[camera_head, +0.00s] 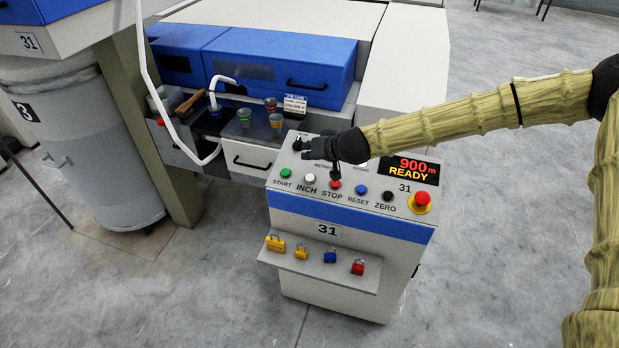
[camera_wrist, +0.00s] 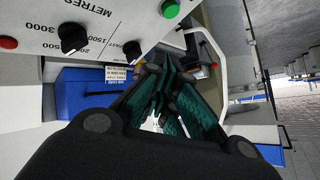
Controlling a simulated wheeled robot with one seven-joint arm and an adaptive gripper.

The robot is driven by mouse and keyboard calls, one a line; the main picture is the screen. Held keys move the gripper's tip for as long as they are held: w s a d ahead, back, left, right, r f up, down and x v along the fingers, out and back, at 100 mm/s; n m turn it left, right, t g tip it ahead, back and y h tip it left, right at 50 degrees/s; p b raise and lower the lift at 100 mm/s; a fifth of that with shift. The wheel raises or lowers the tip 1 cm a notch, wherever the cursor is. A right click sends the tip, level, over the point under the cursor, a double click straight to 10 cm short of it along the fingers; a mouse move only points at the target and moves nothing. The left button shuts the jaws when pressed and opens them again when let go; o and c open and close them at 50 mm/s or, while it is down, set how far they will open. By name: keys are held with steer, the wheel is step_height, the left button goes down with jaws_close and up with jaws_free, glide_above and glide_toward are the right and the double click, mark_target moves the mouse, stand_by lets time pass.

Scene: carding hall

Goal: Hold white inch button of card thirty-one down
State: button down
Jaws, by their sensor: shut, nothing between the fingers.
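Card thirty-one's control console (camera_head: 300,208) stands in the middle of the head view. Its white inch button (camera_head: 310,179) is on the sloping top, between the green start button (camera_head: 286,173) and the red stop button (camera_head: 334,184). My gripper (camera_head: 316,160) is shut and empty, above the panel and behind the button row, apart from the white button in the picture. In the wrist view, my gripper's teal-padded fingers (camera_wrist: 160,103) show close up, with the green start button (camera_wrist: 170,8) near the top edge. The white button is not visible there.
Black selector knobs (camera_wrist: 73,38) stand up from the panel beside my gripper. The display (camera_head: 410,168) reads 900 m READY. A red emergency stop (camera_head: 421,199) sits at the panel's right. Padlocks (camera_head: 301,254) sit on the front shelf. The blue-covered machine (camera_head: 280,66) stands behind.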

mark_target(311, 177)
steer(key=shift+w+d+f+b, duration=0.1)
steer(key=shift+w+f+b, duration=0.25)
steer(key=shift+f+b, duration=0.8)
steer(key=shift+w+d+f+b, duration=0.15)
steer(key=shift+w+f+b, duration=0.3)
steer(key=shift+f, duration=1.15)
steer(key=shift+w+d+f+b, duration=0.1)
steer(key=shift+w+f+b, duration=0.15)
steer(key=shift+f+b, duration=0.95)
steer(key=shift+f, duration=0.3)
steer(key=shift+f, duration=0.3)
steer(key=shift+w+f+b, duration=0.15)
steer(key=shift+f+b, duration=0.3)
steer(key=shift+f, duration=0.05)
steer(key=shift+r, duration=0.15)
stand_by(2.0)
steer(key=shift+s+r+p, duration=0.2)
steer(key=shift+r+p, duration=0.35)
steer(key=shift+r, duration=0.25)
